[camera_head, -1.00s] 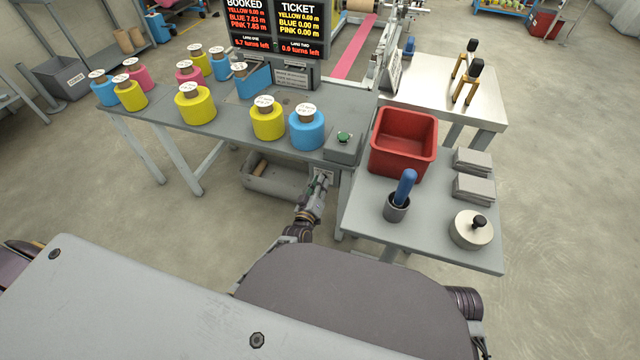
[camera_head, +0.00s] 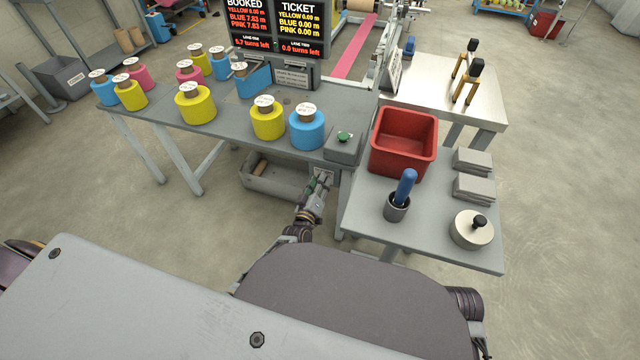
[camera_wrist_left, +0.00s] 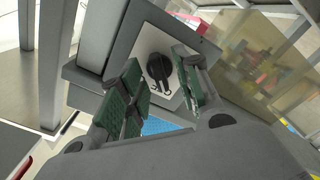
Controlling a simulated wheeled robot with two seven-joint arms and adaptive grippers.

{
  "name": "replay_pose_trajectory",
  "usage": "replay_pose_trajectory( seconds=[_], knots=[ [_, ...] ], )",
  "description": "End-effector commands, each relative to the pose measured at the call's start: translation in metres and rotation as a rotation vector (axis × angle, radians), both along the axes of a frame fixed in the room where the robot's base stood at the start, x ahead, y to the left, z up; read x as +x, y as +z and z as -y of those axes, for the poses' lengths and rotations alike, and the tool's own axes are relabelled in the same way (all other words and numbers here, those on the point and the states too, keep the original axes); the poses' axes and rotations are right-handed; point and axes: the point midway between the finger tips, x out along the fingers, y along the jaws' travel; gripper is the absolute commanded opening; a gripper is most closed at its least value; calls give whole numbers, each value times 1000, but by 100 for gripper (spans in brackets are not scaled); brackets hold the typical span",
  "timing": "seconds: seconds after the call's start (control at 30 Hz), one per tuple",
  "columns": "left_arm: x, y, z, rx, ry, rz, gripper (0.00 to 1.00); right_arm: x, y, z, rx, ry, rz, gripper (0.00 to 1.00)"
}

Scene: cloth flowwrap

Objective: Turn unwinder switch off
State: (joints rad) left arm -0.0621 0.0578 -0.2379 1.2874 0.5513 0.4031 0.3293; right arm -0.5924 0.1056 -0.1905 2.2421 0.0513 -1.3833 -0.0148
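The unwinder switch is a black rotary knob (camera_wrist_left: 160,70) on a pale plate (camera_wrist_left: 151,43) fixed to a grey box, seen in the left wrist view. My left gripper (camera_wrist_left: 162,92) has its two green-padded fingers apart, one on each side of the knob's lower end, with visible space between them. I cannot tell whether a finger touches the knob. In the head view my left gripper (camera_head: 319,184) is under the table's front right edge, at the pale switch plate (camera_head: 325,174). The knob itself is too small to make out there. My right gripper is not in view.
The grey table (camera_head: 226,118) above carries several yellow, blue and pink rolls and a green button box (camera_head: 343,143). A grey bin (camera_head: 275,180) is left of the gripper. A side table (camera_head: 430,245) with a red crate (camera_head: 404,143) stands right.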

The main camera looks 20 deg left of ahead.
Motion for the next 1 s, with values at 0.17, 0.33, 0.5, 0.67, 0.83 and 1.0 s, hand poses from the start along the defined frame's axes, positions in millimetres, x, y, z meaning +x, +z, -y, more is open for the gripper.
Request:
replay_pose_trajectory(
  seconds=[0.17,0.33,0.5,0.67,0.83,1.0],
  knots=[
    [0,0,0,1,0,0,33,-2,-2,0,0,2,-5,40],
    [-3,0,0,1,-1,-1,33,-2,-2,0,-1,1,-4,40],
    [-9,0,0,1,0,0,33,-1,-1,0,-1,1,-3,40],
    [-21,-1,-1,1,-1,-1,33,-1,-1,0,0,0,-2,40],
    [-36,-1,-1,2,-1,-1,33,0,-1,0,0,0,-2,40],
    [-51,-1,-2,1,0,-1,33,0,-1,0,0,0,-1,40]
  ],
)
